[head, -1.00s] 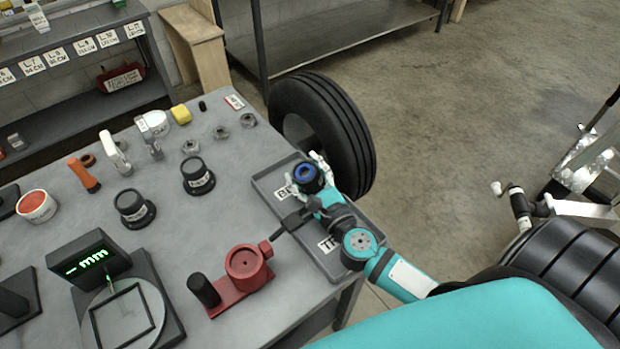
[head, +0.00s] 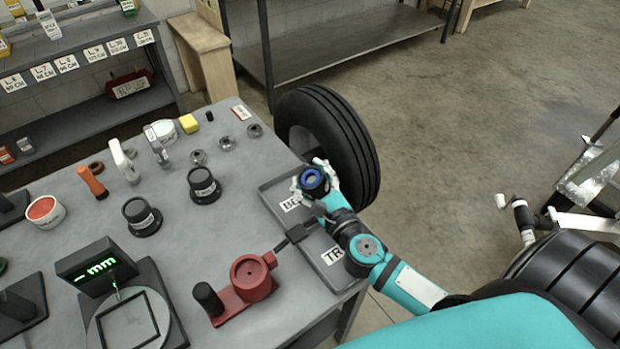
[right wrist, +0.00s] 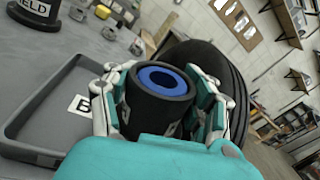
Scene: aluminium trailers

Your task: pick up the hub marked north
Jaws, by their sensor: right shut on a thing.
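My right gripper (head: 315,182) is shut on a black cylindrical hub with a blue inner ring (head: 313,178). It holds the hub at the back right part of the grey two-part tray. In the right wrist view the fingers (right wrist: 163,105) clasp the hub (right wrist: 155,115) from both sides, with its blue bore facing up. Any name on it cannot be read. Two other black hubs stand on the bench, one farther back (head: 204,186) and one nearer (head: 141,217); their white labels are too small to read here. My left gripper is not in view.
The grey tray (head: 266,196) carries partly hidden labels. A red fixture (head: 245,285) stands in front, left of the tray. A digital gauge (head: 95,265) is at the left front. A tyre (head: 345,150) stands beyond the bench edge. Shelves (head: 80,85) are behind.

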